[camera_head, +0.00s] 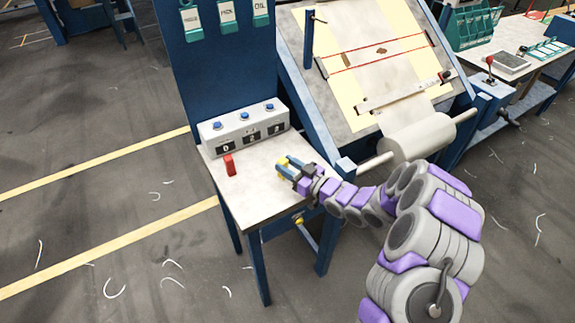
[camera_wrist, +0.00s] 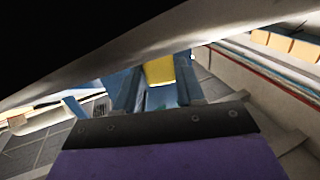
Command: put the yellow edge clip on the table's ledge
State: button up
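The yellow edge clip (camera_head: 282,160) is at the right part of the small table (camera_head: 252,198), above or at its top; I cannot tell whether it touches the surface. My gripper (camera_head: 287,167) has its blue fingers around the clip. In the wrist view the clip (camera_wrist: 159,70) fills the gap between the fingertips (camera_wrist: 158,82), and they look shut on it. The fingers hide part of the clip.
A red block (camera_head: 229,164) stands on the table, left of my gripper. A grey button box (camera_head: 244,128) runs along the table's back. The loom's white roller (camera_head: 417,136) and slanted bed (camera_head: 375,60) are close on the right. The floor at left is open, with scattered pale strands.

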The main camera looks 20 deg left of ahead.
jog(key=o, duration=0.4)
jog(key=p+v, duration=0.3)
jog(key=v, duration=1.4)
jog(key=shift+d+f, duration=0.1)
jog(key=shift+d, duration=0.15)
